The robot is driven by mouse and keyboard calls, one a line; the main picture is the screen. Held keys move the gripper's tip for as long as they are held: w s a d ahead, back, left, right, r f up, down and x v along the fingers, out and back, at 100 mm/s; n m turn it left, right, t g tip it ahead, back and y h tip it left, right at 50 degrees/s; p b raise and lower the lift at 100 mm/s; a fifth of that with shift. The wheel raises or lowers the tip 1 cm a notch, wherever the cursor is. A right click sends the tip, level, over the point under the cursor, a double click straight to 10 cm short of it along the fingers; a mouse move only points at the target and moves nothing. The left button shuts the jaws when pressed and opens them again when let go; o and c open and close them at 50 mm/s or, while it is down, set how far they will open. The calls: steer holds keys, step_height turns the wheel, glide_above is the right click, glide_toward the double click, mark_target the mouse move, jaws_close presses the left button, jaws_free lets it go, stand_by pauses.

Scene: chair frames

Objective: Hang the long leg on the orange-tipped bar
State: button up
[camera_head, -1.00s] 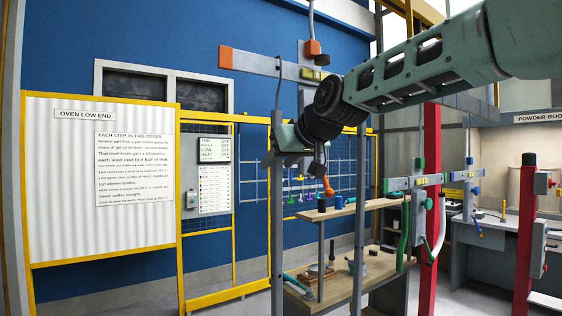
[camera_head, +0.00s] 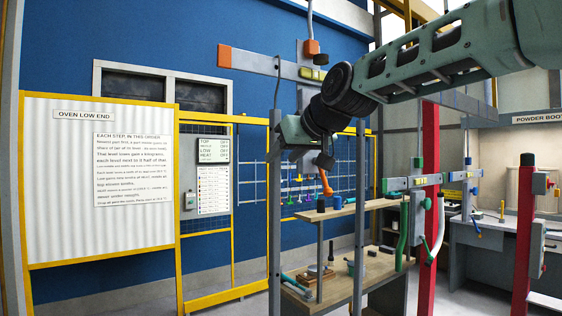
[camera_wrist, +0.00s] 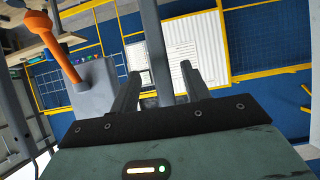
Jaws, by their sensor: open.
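The grey orange-tipped bar (camera_head: 262,64) runs across the upper middle of the head view, its orange end at the left. A long grey leg (camera_head: 275,225) stands upright below it. A thin rod (camera_head: 278,75) runs between the bar and the leg's top, and the leg looks hung from it. My gripper (camera_head: 276,140) is at the leg's upper part. In the wrist view the open fingers (camera_wrist: 160,88) have a grey upright (camera_wrist: 154,45) between them, with gaps on both sides. Whether a finger touches it cannot be told.
A second grey upright (camera_head: 360,230) stands to the right, its top near my arm. A two-level wooden bench (camera_head: 345,290) holds small items. An orange-ended handle (camera_head: 326,184) hangs beside my gripper. A red post (camera_head: 430,150) stands right; a yellow-framed panel (camera_head: 100,230) stands left.

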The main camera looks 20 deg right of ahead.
steer(key=shift+b+v, duration=0.3)
steer(key=shift+v, duration=2.45)
steer(key=s+a+f+n+g, duration=0.1)
steer(key=s+a+f+g, duration=0.15)
steer(key=s+f, duration=0.45)
steer(key=s+a+f+g+b, duration=0.15)
steer(key=a+f, duration=0.25)
steer(key=f, duration=0.7)
steer(key=s+a+f+n+g, duration=0.1)
steer(key=s+a+f+g, duration=0.25)
steer(key=s+f, duration=0.35)
steer(key=s+d+f+n+g+h, duration=0.2)
steer(key=s+d+f+g+h, duration=0.1)
steer(key=s+f, duration=1.3)
steer(key=shift+s+f+g+b, duration=0.3)
steer(key=shift+g, duration=0.25)
steer(key=shift+d, duration=0.1)
